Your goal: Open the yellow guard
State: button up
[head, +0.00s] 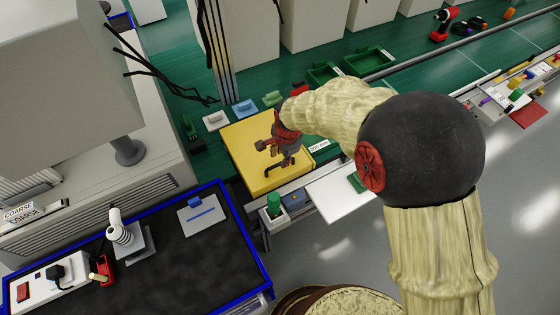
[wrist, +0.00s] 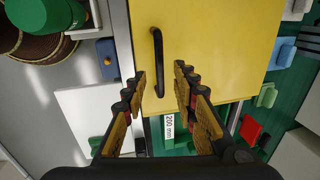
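The yellow guard (head: 242,143) is a flat yellow panel on the green bench in the head view. It fills the upper middle of the wrist view (wrist: 220,40). Its black bar handle (wrist: 157,50) stands near its left edge in the wrist view, and partly shows below my gripper in the head view (head: 284,164). My gripper (wrist: 161,74) is open. The lower end of the handle appears in the gap between the fingertips, closer to the left finger. I cannot tell whether a finger touches it. The guard lies flat and looks closed.
A green round knob (head: 273,201) stands on a box at the guard's front. A white board (head: 340,188) juts out to its right. Small coloured blocks (head: 246,107) line the back. A blue-edged black cart top (head: 170,262) is at the lower left. Open floor lies at the lower right.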

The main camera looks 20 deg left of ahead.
aim_at(279, 164)
jog(key=shift+w+a+f+b, duration=0.15)
jog(key=shift+f+b, duration=0.05)
jog(key=shift+f, duration=0.85)
jog(key=shift+w+a+f+b, duration=0.1)
jog(key=shift+a+f+b, duration=0.05)
jog(key=shift+f, duration=0.9)
grip_shut()
